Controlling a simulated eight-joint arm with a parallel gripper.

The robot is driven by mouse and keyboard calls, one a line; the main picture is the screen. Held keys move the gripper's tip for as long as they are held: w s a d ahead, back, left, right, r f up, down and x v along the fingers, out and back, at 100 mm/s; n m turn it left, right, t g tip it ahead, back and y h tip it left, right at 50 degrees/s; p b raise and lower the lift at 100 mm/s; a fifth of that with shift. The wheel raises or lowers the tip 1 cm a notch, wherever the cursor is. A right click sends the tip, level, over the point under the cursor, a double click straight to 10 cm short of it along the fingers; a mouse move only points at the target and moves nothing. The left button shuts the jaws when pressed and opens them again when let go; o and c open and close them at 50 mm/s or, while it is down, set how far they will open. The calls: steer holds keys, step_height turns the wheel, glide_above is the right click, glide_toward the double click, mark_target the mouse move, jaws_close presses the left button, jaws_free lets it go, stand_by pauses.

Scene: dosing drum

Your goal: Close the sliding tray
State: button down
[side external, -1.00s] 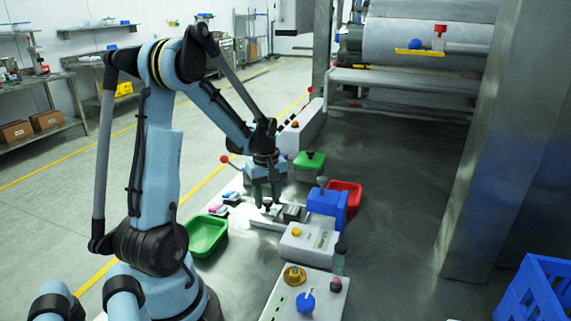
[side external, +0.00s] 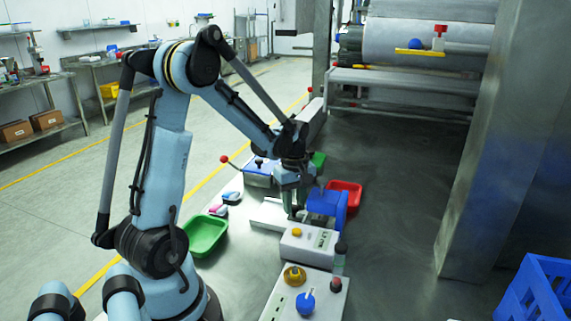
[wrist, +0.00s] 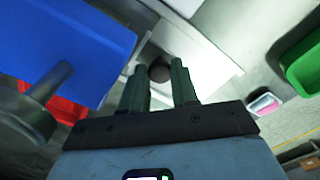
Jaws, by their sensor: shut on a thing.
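My gripper (side external: 293,203) points down beside the blue housing (side external: 327,204) on the bench. In the wrist view, its two dark green fingers (wrist: 159,78) stand on either side of a dark round knob (wrist: 159,70) and are shut on it. The sliding tray under the knob is mostly hidden by my gripper in the side view. A pale flat base (side external: 266,214) lies bare to the left of the fingers. In the wrist view, the blue housing (wrist: 75,40) is close on the left, with a grey cylindrical knob in front.
A green tray (side external: 205,236) lies to the left and a red bin (side external: 346,192) behind the blue housing. A white box with a yellow button (side external: 309,241) stands just in front. A red-tipped lever (side external: 224,158) rises behind.

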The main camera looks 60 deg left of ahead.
steer(key=shift+w+d, duration=0.2)
steer(key=shift+w, duration=0.05)
steer(key=c, duration=0.8)
jaws_free()
steer(key=shift+c, duration=0.2)
